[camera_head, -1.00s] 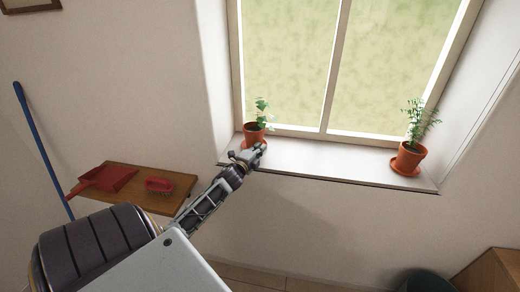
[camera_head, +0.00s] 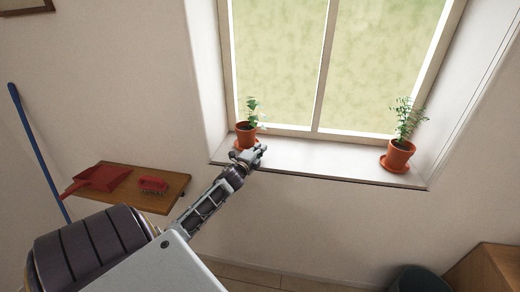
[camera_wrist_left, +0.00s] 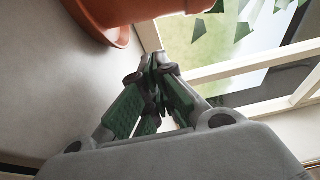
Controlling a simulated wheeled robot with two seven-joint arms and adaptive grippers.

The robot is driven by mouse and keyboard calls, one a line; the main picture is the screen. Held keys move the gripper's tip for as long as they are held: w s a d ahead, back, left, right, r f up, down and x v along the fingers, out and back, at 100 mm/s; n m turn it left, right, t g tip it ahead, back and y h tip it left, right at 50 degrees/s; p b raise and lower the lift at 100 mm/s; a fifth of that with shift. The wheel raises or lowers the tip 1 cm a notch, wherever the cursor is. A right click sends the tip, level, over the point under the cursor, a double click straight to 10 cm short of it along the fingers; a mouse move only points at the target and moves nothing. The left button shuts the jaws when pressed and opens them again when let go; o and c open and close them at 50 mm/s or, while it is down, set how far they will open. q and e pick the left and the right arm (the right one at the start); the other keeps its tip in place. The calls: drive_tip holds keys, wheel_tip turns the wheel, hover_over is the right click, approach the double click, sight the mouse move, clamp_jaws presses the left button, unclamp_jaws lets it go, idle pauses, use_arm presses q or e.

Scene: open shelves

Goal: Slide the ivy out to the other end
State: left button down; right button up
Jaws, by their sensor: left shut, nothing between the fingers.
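The ivy, a plant with angular green leaves in a terracotta pot (camera_head: 246,136), stands upright on a saucer at the left end of the white window sill (camera_head: 310,158). Its pot also fills the top left of the left wrist view (camera_wrist_left: 125,10), with the saucer rim (camera_wrist_left: 85,25) below it. My left gripper (camera_head: 258,151) is at the sill's front edge, at the front right of the pot. In the left wrist view its fingers (camera_wrist_left: 155,80) are shut with nothing between them, beside the pot. Whether they touch the saucer I cannot tell. My right gripper is not in view.
A feathery plant in a terracotta pot (camera_head: 397,155) stands on a saucer at the sill's right end. The sill between the pots is clear. A small wooden shelf (camera_head: 160,199) at left holds a red dustpan (camera_head: 100,178) and brush (camera_head: 153,184). The window is behind.

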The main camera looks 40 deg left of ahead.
use_arm(q)
drive_tip(key=shift+s+f, duration=0.1)
drive_tip(key=shift+s, duration=0.3)
drive_tip(key=v, duration=0.8)
drive_tip(key=shift+s+b, duration=0.25)
drive_tip(key=shift+b, duration=0.15)
drive_tip(key=shift+d, duration=0.1)
